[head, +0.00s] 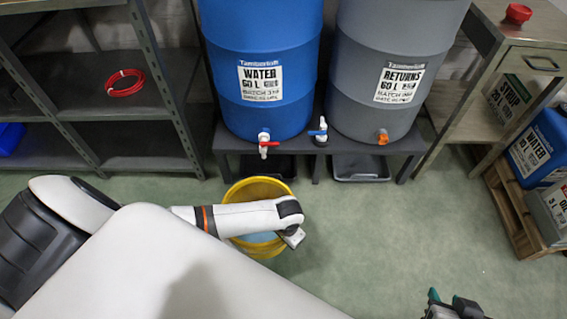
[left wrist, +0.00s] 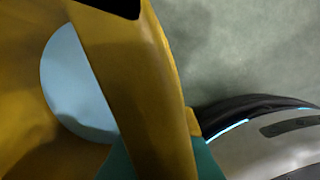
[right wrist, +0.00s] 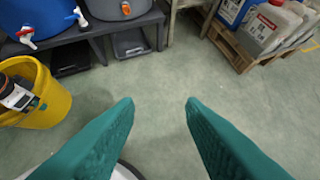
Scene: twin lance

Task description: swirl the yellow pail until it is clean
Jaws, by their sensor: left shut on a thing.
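The yellow pail (head: 258,188) is in front of the blue drum, partly hidden under my left arm. It also shows at the left of the right wrist view (right wrist: 55,98). Inside it, the left wrist view shows a pale blue round patch (left wrist: 72,85), which could be liquid. My left gripper (left wrist: 160,152) is shut on the pail's wall, one teal finger inside and one outside. I cannot tell whether the pail touches the floor. My right gripper (right wrist: 160,104) is open and empty over the floor, right of the pail; it shows at the bottom of the head view (head: 450,300).
The blue water drum (head: 262,60) and grey returns drum (head: 385,70) stand on a dark bench (head: 405,158) with taps facing me. Black trays (head: 360,168) lie beneath. A metal shelf (head: 110,110) is at left, a pallet (head: 510,210) with containers at right. The floor between is clear.

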